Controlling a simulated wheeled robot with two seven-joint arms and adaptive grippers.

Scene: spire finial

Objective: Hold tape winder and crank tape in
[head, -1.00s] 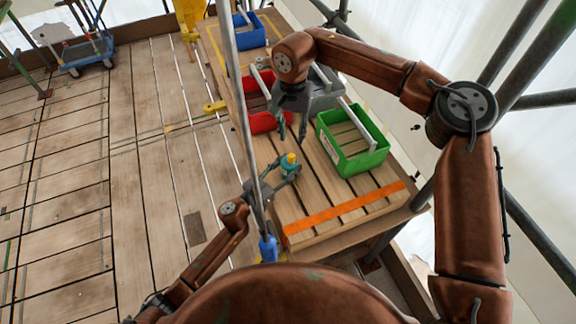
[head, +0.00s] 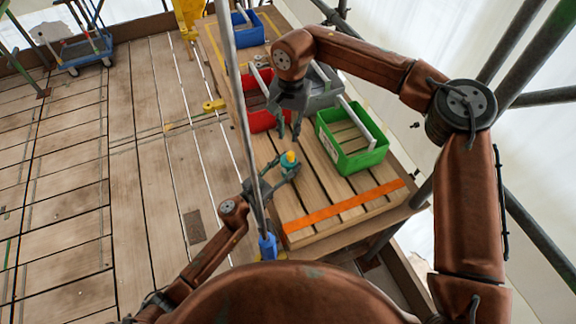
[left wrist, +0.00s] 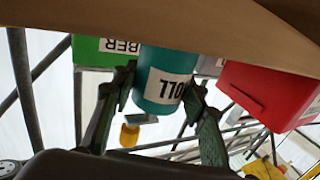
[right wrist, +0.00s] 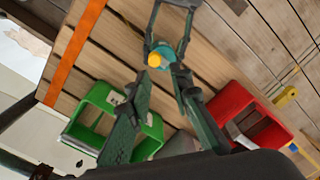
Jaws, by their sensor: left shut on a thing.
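The tape winder (head: 288,170) is a small teal cylinder with a yellow knob on top, just above or on the near part of the slatted table. My left gripper (head: 283,176) is shut on it, one finger on each side. In the left wrist view the teal body (left wrist: 165,80) shows part of a white label between the fingers. A yellow knob (left wrist: 130,134) shows below it. My right gripper (head: 289,136) is open and empty above and beyond the winder, pointing down. In the right wrist view the yellow knob (right wrist: 155,59) lies just past the open fingertips, apart from them.
A green bin (head: 355,155) stands to the right of the winder and a red bin (head: 262,118) behind it. A blue bin (head: 248,35) is at the far end. An orange strip (head: 345,213) crosses the table's near end. A grey pole (head: 240,110) passes in front.

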